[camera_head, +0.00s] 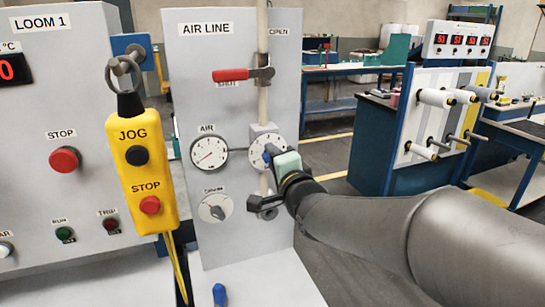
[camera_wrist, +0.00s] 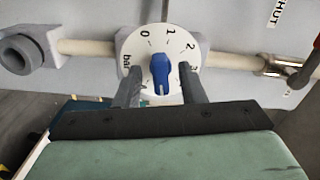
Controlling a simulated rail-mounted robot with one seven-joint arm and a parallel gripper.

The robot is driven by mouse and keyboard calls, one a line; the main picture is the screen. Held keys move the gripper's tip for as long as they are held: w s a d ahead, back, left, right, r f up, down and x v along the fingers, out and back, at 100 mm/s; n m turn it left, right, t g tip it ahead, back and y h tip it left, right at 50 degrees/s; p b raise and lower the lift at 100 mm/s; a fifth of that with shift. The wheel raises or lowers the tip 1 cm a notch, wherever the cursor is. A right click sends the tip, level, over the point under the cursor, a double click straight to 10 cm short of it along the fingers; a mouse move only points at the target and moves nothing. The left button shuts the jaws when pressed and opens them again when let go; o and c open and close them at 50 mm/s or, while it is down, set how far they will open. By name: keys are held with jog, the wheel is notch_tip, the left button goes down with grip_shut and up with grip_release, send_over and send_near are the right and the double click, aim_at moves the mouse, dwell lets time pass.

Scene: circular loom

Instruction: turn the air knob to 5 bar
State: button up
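The air knob (camera_wrist: 160,70) is blue and sits on a round white dial (camera_wrist: 152,45) marked "bar", 0, 1, 2 and 3 in the wrist view; the other marks are hidden or unclear. A small white mark shows at the knob's lower end in that view. In the head view, the dial (camera_head: 262,142) is on the AIR LINE panel and my gripper partly covers it. My gripper (camera_wrist: 161,78) is open, one finger each side of the knob, with visible gaps. The AIR gauge (camera_head: 209,154) left of the dial has its needle toward the lower left.
A red-handled valve (camera_head: 243,74) is on the pipe above, between OPEN and SHUT labels. A grey dial (camera_head: 215,207) is below the gauge. A black fitting (camera_head: 265,203) is on the pipe below the knob. A yellow JOG/STOP pendant (camera_head: 142,170) hangs at the left.

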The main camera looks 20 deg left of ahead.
jog(key=v, duration=0.6)
jog(key=shift+s+d, duration=0.2)
jog(key=shift+s, duration=0.1)
